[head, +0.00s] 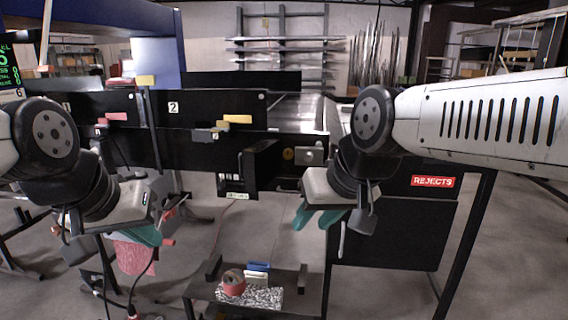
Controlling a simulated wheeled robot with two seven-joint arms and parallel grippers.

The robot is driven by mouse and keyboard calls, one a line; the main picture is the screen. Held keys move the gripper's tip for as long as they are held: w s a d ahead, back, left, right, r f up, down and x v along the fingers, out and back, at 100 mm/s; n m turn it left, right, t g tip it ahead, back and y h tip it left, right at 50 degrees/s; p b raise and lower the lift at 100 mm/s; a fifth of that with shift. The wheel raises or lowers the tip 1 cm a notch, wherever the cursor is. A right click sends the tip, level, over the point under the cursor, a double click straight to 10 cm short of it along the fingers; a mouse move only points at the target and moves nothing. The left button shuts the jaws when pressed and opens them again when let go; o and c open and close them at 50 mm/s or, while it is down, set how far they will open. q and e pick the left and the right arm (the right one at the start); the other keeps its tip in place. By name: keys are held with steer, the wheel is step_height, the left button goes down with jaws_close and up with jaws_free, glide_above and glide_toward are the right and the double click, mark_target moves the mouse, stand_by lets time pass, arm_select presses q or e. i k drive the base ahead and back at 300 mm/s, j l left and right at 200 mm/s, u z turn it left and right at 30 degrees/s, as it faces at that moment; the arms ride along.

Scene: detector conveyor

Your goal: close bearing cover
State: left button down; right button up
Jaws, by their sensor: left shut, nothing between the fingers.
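A black box-like housing (262,160) sticks out from the black conveyor side panel near the middle; it looks like the bearing cover standing open, though I cannot tell for certain. A round yellowish part (288,153) and a grey metal block (311,155) sit just right of it. My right gripper (313,219) has its teal fingers apart and empty, below and right of the housing. My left gripper (146,236) is shut and empty, at the left and lower than the housing, well away from it.
A low shelf (205,291) below holds a red tape roll (232,283) and a speckled block (262,297). A black panel with a REJECTS sign (433,181) stands at the right. Yellow and red tabs line the conveyor panel. Grey floor shows between the conveyor and the shelf.

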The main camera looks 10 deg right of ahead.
mark_target(262, 161)
steer(key=i+j+z, duration=0.1)
steer(key=j+z, duration=0.2)
steer(key=z, duration=0.15)
steer(key=j+z, duration=0.75)
steer(key=z, duration=0.15)
steer(key=j+z, duration=0.1)
steer(key=j, duration=0.5)
steer(key=k+j+z, duration=0.1)
steer(key=j, duration=0.5)
steer(key=k+j+z, duration=0.1)
steer(key=j, duration=0.5)
steer(key=j+z, duration=0.15)
steer(key=j, duration=0.35)
